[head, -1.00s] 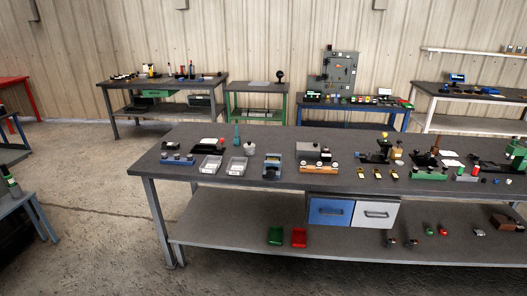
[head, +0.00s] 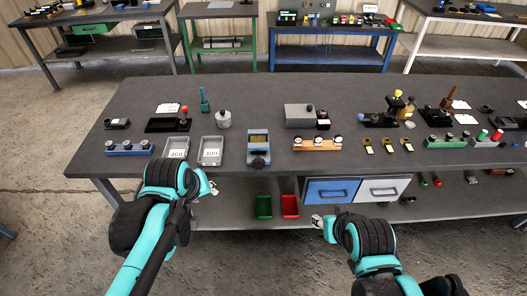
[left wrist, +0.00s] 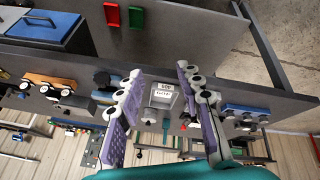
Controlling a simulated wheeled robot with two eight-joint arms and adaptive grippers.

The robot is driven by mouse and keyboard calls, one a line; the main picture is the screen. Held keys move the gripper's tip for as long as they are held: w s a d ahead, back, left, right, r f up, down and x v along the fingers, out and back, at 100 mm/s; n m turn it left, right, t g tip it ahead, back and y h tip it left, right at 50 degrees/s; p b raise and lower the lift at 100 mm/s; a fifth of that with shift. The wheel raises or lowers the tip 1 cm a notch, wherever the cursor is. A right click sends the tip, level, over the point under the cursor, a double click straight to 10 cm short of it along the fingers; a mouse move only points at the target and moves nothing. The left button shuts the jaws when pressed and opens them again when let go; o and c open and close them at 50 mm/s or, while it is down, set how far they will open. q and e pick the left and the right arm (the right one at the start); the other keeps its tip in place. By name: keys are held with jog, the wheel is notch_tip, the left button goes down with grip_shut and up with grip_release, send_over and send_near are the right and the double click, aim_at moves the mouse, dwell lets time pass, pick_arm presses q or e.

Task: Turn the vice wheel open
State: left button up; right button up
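What looks like the vice is a small blue and grey device (head: 258,146) near the front edge of the workbench, with a rounded grey part, perhaps its wheel (head: 258,160), facing me. In the left wrist view it appears to be the dark, blue-edged shape (left wrist: 104,82) beside one finger, partly hidden. My left gripper (head: 212,188) is at the bench's front edge, left of and nearer than the vice, not touching it. Its fingers are spread and empty in the left wrist view (left wrist: 160,72). My right gripper (head: 318,221) is low in front of the drawers; its fingers are too small to read.
Two grey labelled trays (head: 209,151) lie left of the vice. An orange block with round knobs (head: 318,144) stands to its right. A blue block with knobs (head: 130,148) is far left. Green (head: 263,206) and red (head: 290,206) bins sit on the lower shelf. Bare benchtop surrounds the vice.

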pick_arm(q)
jog(key=w+d+r+n+g+p, duration=0.2)
jog(key=w+d+r+n+p, duration=0.35)
jog(key=w, duration=0.45)
jog(key=n+g+p, duration=0.3)
jog(key=n+p, duration=0.5)
jog(key=p, duration=0.4)
send_over(259, 160)
notch_tip(259, 160, down, 8)
jog(key=shift+f, duration=0.15)
notch_tip(259, 160, down, 8)
jog(key=shift+b, duration=0.55)
pick_arm(e)
notch_tip(259, 160, up, 18)
jog(key=shift+s, duration=0.15)
jog(key=shift+r, duration=0.1)
pick_arm(q)
grip_shut()
